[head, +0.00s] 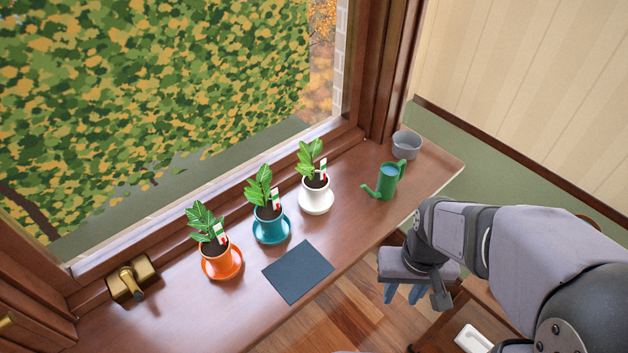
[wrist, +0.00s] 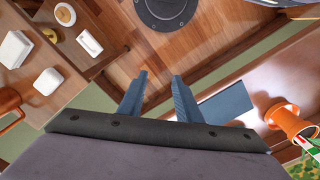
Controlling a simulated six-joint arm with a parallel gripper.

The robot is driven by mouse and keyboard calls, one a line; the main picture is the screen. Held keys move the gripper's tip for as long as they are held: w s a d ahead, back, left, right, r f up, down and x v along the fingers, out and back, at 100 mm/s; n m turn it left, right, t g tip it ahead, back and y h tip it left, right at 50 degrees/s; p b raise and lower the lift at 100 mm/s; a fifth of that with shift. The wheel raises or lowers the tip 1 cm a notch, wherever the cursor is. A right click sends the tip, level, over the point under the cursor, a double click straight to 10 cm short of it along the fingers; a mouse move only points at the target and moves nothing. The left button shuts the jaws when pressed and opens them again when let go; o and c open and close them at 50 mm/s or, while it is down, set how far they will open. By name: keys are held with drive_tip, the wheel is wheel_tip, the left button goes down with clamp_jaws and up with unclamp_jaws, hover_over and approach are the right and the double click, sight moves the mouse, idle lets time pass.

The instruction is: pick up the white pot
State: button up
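The white pot (head: 315,196) stands upright on a white saucer (head: 316,207) on the wooden windowsill, holding soil, a leafy green plant and a small marker tag. It is right of the teal pot (head: 269,218) and left of the green watering can (head: 387,182). My gripper (head: 402,294) is to the right and nearer the camera, off the sill's front edge and away from the pot. In the wrist view its two fingers (wrist: 158,88) are apart with nothing between them. The white pot does not show in the wrist view.
An orange pot (head: 217,259) and a dark flat mat (head: 298,271) are on the sill. A grey bowl (head: 406,145) stands at its far right end. A brass latch (head: 132,281) is at the left. The window runs behind the plants. In the wrist view, a wooden table (wrist: 85,52) holds several small items.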

drive_tip(key=shift+o, duration=0.6)
drive_tip(key=o, duration=1.2)
drive_tip(key=n+t+y+b, duration=0.2)
drive_tip(key=t+b, duration=0.1)
drive_tip(key=t, duration=0.9)
approach(315, 180)
drive_tip(key=w+f, duration=0.4)
drive_tip(key=shift+w, duration=0.1)
drive_tip(key=shift+w+a+r+t+y+b, duration=0.3)
drive_tip(key=shift+w+a+t+b, duration=0.1)
drive_tip(key=shift+w+t, duration=0.25)
drive_tip(key=shift+p+x, duration=0.4)
drive_tip(key=shift+x, duration=0.55)
drive_tip(key=shift+w+f, duration=0.1)
drive_tip(key=shift+f, duration=0.05)
